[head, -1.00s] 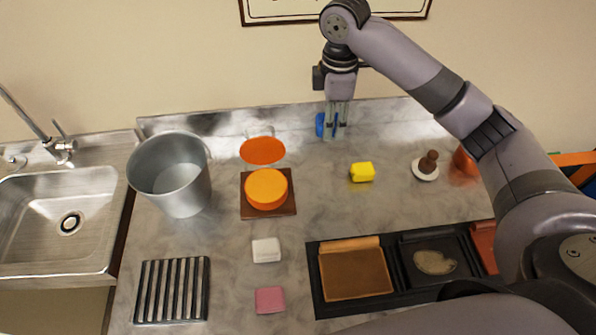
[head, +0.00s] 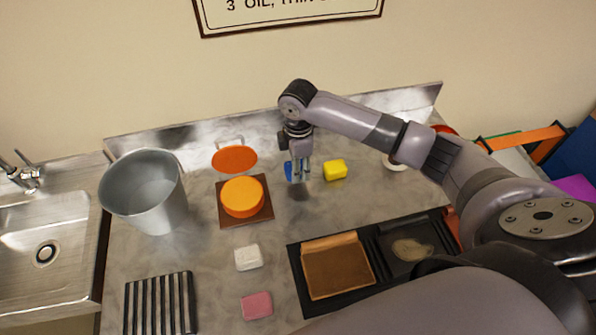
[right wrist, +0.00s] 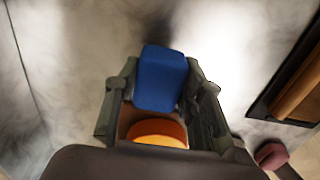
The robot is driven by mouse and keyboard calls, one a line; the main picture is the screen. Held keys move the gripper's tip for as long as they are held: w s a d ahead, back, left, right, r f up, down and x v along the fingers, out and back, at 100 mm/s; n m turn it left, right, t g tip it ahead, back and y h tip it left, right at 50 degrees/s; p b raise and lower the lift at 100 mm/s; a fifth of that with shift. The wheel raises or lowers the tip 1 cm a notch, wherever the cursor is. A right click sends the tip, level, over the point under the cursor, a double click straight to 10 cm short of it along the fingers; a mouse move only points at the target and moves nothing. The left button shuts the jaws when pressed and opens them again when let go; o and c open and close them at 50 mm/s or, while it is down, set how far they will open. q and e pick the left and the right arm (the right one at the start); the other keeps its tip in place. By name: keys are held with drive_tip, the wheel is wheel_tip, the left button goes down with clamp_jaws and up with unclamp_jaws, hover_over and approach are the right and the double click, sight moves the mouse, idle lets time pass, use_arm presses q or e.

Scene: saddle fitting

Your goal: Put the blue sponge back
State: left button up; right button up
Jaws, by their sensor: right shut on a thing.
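The blue sponge (head: 289,170) is between the fingers of my right gripper (head: 298,176) in the head view, left of a yellow sponge (head: 335,170). In the right wrist view the blue sponge (right wrist: 160,78) sits between the two fingers of the right gripper (right wrist: 160,95), which is shut on it. The sponge appears to be held above the counter, though the exact height is hard to tell. A white sponge (head: 248,257) and a pink sponge (head: 257,305) lie on the counter nearer the front. My left gripper is not in view.
An orange disc (head: 242,197) rests on a brown square board (head: 262,215), with an orange-red disc (head: 234,159) behind it. A grey bucket (head: 145,192) stands left. A black slatted rack (head: 160,304) and a black tray (head: 372,262) lie in front. The sink (head: 45,245) is far left.

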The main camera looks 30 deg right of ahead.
wheel_tip(320, 180, down, 3)
drive_tip(key=shift+r, duration=0.2)
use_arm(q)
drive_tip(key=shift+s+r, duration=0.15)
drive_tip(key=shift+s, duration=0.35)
use_arm(e)
drive_tip(key=shift+f, duration=0.3)
drive_tip(key=shift+f, duration=0.1)
drive_tip(key=o, duration=1)
wheel_tip(320, 180, up, 12)
drive_tip(key=shift+r+b, duration=0.15)
drive_tip(key=shift+b, duration=0.55)
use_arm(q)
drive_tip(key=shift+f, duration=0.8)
